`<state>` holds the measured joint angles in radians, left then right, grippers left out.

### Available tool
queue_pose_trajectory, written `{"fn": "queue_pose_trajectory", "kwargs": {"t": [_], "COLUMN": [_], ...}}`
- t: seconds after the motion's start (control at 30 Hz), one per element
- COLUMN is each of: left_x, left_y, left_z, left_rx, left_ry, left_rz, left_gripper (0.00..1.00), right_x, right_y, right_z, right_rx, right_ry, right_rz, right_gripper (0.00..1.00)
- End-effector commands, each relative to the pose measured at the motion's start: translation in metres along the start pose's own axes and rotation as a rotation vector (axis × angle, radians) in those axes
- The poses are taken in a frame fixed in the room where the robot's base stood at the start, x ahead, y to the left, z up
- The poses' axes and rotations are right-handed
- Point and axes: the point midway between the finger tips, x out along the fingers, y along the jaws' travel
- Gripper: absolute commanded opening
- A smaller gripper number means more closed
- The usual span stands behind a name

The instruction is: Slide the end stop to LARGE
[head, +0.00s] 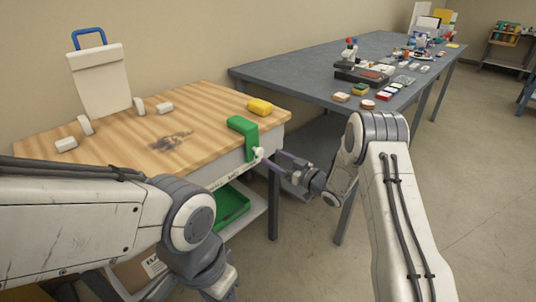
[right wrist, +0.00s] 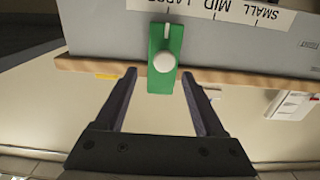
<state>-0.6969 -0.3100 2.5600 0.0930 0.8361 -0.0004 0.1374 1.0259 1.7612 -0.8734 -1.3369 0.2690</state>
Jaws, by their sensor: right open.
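The end stop is a green block (head: 243,130) hooked over the right front edge of the wood-topped bench (head: 110,150), with a white round knob (head: 258,153) on its front. In the right wrist view the green end stop (right wrist: 163,82) hangs on the grey bench side, its white mark by the word LARGE on the upside-down label strip (right wrist: 240,12). MID and SMALL lie to its right there. My right gripper (head: 284,158) is open, close in front of the knob. In the wrist view its fingers (right wrist: 160,74) flank the stop with gaps both sides.
A yellow block (head: 260,107) and several pale pieces lie on the bench. A green tray (head: 232,205) sits on the shelf below. A grey table (head: 300,72) with many small items stands behind. Open floor (head: 470,170) lies to the right.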

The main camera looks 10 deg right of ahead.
Motion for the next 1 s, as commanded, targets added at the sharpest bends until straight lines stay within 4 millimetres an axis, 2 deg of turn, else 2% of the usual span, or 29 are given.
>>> {"fn": "queue_pose_trajectory", "kwargs": {"t": [0.03,0.2,0.4,0.87,1.0], "left_x": [-0.001,-0.002,-0.003,-0.003,-0.003], "left_y": [0.000,0.000,0.000,0.000,0.000], "left_z": [0.000,0.000,0.000,0.000,0.000], "left_rx": [0.000,0.000,0.000,0.000,0.000], "left_ry": [0.000,0.000,0.000,0.000,0.000], "left_rz": [0.000,0.000,0.000,0.000,0.000], "left_gripper": [0.50,0.50,0.50,0.50,0.50], "right_x": [-0.012,-0.042,-0.060,-0.061,-0.050], "right_y": [0.001,0.002,0.002,0.001,-0.006], "right_z": [-0.001,-0.001,-0.001,-0.001,-0.006], "right_rx": [0.003,0.002,0.001,-0.001,-0.025], "right_ry": [-0.001,-0.001,0.000,-0.001,-0.058], "right_rz": [0.004,0.005,0.004,0.002,0.016], "right_gripper": [0.71,0.71,0.71,0.71,0.71]}}
